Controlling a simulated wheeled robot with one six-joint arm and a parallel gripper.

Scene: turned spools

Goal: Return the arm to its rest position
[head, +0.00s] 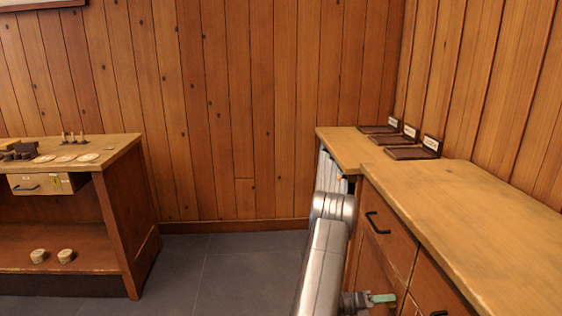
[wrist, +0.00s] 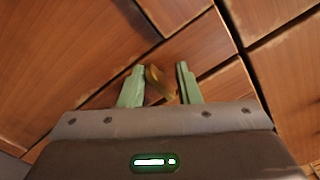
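My arm (head: 325,262) reaches up and bends over in front of the right-hand cabinet. My gripper (head: 384,298) is low beside the cabinet's drawer fronts, with one green finger showing clearly in the head view. In the wrist view my gripper (wrist: 160,67) has its two green fingers apart. A small brownish piece shows between or beyond them; I cannot tell what it is or whether it touches a finger. Wooden panels and dark gaps fill the view behind the fingers.
The right-hand cabinet (head: 470,225) has dark drawer handles (head: 377,223) and several dark labelled trays (head: 412,153) at its far end. A workbench (head: 122,150) with pale discs (head: 66,158) stands left. Two pale spools (head: 65,256) sit on its lower shelf. Grey floor (head: 235,270) lies open between.

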